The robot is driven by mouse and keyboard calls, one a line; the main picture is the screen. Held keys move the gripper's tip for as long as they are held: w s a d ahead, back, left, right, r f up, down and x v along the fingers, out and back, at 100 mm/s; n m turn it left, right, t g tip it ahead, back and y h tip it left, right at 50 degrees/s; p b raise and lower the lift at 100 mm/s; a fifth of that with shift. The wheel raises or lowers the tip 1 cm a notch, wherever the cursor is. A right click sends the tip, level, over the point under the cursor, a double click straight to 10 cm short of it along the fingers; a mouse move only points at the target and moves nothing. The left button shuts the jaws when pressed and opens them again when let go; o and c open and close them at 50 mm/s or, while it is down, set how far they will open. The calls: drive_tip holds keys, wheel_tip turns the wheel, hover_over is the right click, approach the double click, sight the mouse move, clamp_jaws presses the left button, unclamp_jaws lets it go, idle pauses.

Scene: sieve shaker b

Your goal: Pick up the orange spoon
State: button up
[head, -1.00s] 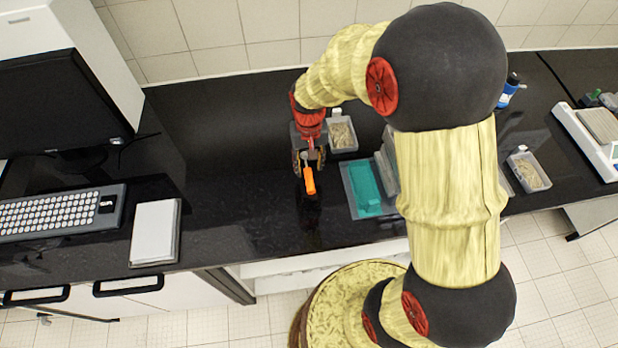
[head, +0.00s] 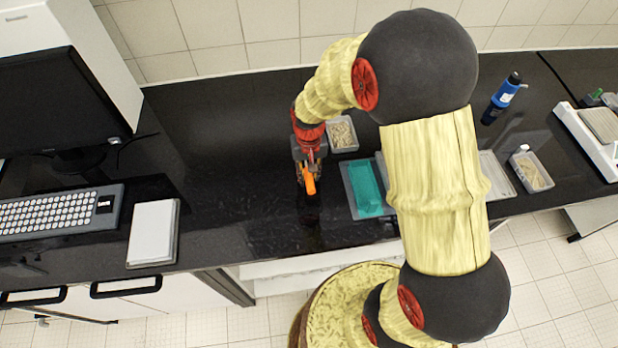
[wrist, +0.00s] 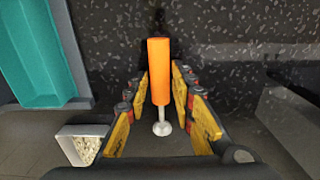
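The orange spoon (head: 309,183) shows below my gripper in the head view, near the middle of the black counter. In the wrist view, its orange handle (wrist: 160,70) and a small metal end are between the two fingers. My gripper (wrist: 161,85) is open around the spoon, with a narrow gap on each side of the handle. In the head view, my gripper (head: 309,172) points down and partly hides the spoon. I cannot tell whether the fingertips touch the counter.
A grey tray with a teal insert (head: 364,188) lies just right of my gripper. A small container (head: 342,134) stands behind it. A white pad (head: 153,233) and keyboard (head: 62,213) lie to the left. A blue bottle (head: 503,97) stands at the right. Counter left of my gripper is clear.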

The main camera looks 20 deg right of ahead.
clamp_jaws()
